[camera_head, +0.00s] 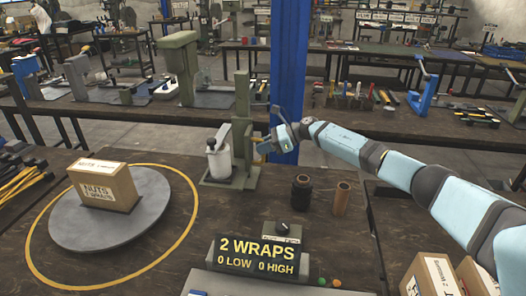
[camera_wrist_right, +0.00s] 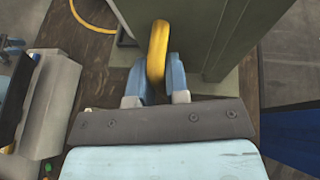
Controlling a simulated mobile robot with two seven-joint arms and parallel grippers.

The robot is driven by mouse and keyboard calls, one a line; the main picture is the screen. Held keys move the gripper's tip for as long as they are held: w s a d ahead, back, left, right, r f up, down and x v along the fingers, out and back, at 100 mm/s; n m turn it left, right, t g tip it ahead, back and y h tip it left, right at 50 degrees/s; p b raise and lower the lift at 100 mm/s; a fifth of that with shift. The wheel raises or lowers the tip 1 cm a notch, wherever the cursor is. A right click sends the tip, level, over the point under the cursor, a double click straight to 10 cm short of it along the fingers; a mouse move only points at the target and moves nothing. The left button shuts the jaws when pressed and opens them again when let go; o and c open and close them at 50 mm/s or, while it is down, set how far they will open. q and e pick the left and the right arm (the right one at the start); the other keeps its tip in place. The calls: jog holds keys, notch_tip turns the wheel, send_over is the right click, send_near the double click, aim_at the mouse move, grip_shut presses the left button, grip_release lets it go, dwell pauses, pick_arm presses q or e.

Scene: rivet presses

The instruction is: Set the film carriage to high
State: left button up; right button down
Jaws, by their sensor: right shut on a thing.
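The film carriage with its white film roll (camera_head: 218,161) sits low on the left side of a green mast (camera_head: 241,132), just above the mast's base. My right gripper (camera_head: 266,146) is at the mast's right side. In the right wrist view, my right gripper (camera_wrist_right: 156,88) is shut on a yellow handle (camera_wrist_right: 158,48) beside the green mast (camera_wrist_right: 195,40). The far end of the handle's mounting is hard to see. My left gripper is not in view.
Dark and brown spools (camera_head: 341,198) stand right of the mast.

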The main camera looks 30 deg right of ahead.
jog(key=shift+w+r, duration=0.15)
jog(key=shift+r, duration=0.2)
jog(key=c, duration=1.1)
grip_release()
jog(key=shift+c, duration=0.2)
jog(key=shift+f, duration=0.1)
jog(key=v, duration=1.4)
jog(key=shift+s+b, duration=0.2)
jog(key=shift+b, duration=0.1)
jog(key=shift+a, duration=0.1)
